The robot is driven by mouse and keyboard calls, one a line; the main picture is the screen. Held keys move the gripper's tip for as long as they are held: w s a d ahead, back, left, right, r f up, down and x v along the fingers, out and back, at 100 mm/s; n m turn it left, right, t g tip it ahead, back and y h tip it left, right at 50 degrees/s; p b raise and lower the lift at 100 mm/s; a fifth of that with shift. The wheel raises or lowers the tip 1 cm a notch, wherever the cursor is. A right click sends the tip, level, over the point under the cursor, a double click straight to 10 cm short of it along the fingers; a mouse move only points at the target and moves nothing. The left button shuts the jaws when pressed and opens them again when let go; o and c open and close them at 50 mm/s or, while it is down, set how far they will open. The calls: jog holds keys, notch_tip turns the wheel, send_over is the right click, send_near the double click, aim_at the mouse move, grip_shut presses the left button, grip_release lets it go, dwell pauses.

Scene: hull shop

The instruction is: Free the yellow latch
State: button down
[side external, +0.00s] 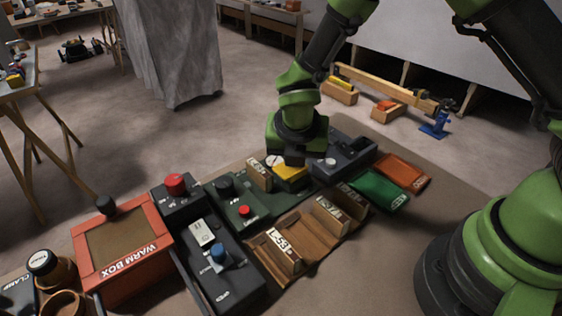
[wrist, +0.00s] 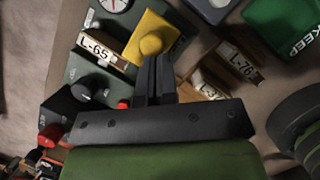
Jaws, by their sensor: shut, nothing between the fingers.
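The yellow latch is a yellow plate (wrist: 160,27) with a round yellow knob (wrist: 151,42) in the wrist view. In the side external view the yellow latch (side external: 291,173) shows only in part, under my gripper's dark body. My gripper (wrist: 157,62) is shut and empty, its two dark fingers together. In the wrist view the fingertips appear right at the near side of the knob. I cannot tell whether they touch it. In the side external view the fingers are hidden behind the gripper body.
A block marked L-65 (wrist: 97,48) stands just left of the latch. A wooden rack (side external: 310,236) with labelled blocks lies in front. Around are a black knob (side external: 225,185), red button (side external: 244,210), dark grey box (side external: 350,155), green pouch (side external: 378,190), orange pouch (side external: 402,172) and warm box (side external: 125,250).

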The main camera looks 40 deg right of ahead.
jog(key=shift+s+a, duration=0.1)
jog(key=shift+s+a, duration=0.25)
jog(key=s+a+f+v, duration=0.1)
jog(key=v, duration=1)
jog(key=shift+s+a+r, duration=0.15)
jog(key=shift+s+a, duration=0.3)
jog(key=s+d+r+m+t+y, duration=0.2)
jog(key=s+d+r+m, duration=0.3)
jog(key=m, duration=1)
jog(key=s+d+r+m+t+y, duration=0.2)
jog(key=s+d+r+m, duration=0.3)
jog(key=m, duration=1.1)
jog(key=s+r+y, duration=0.1)
jog(key=s+r, duration=0.2)
jog(key=s, duration=0.1)
jog(key=shift+r, duration=0.35)
